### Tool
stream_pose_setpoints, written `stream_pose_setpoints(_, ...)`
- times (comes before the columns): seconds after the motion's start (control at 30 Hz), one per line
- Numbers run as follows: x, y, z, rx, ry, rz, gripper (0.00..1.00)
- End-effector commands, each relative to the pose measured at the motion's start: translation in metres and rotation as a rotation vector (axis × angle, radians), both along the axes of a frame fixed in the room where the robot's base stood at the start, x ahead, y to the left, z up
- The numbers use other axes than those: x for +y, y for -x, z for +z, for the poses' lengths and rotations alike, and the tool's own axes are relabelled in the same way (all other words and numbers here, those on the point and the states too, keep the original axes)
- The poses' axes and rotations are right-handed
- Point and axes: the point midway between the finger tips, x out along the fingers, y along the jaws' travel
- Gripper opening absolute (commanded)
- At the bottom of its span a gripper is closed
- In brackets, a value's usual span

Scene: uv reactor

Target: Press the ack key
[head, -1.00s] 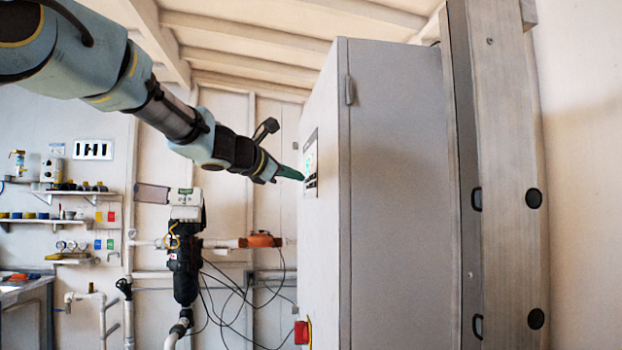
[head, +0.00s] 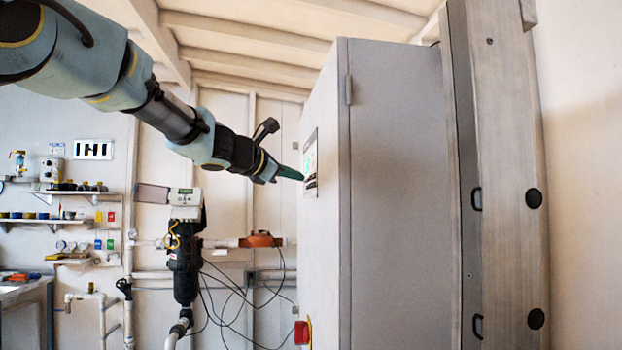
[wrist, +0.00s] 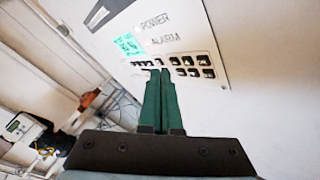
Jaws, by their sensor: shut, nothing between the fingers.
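The control panel (head: 310,164) is on the left-facing side of a tall grey cabinet, seen at a steep angle in the head view. In the wrist view the panel (wrist: 188,35) carries a lit green display (wrist: 127,47), the words POWER and ALARM, and rows of dark keys (wrist: 190,66). I cannot read which key is the ack key. My gripper (head: 300,177) is shut and empty, its green fingers pointing at the panel. In the wrist view the fingertips (wrist: 160,71) overlap the left part of the key rows and hide some keys. I cannot tell whether they touch.
The grey cabinet (head: 395,180) fills the middle right, beside a pale upright column (head: 510,200). A red switch (head: 301,332) sits low on the cabinet. A black valve unit (head: 185,250) with pipes and hanging cables stands behind, left of the cabinet. Shelves (head: 60,192) line the left wall.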

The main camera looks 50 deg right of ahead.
Motion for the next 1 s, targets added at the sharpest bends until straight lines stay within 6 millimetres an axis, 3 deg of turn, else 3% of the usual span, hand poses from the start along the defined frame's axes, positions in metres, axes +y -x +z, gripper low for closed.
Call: stream_pose_setpoints(1.0,-0.0067,0.0055,0.0002,0.0,0.0,0.0,0.0)
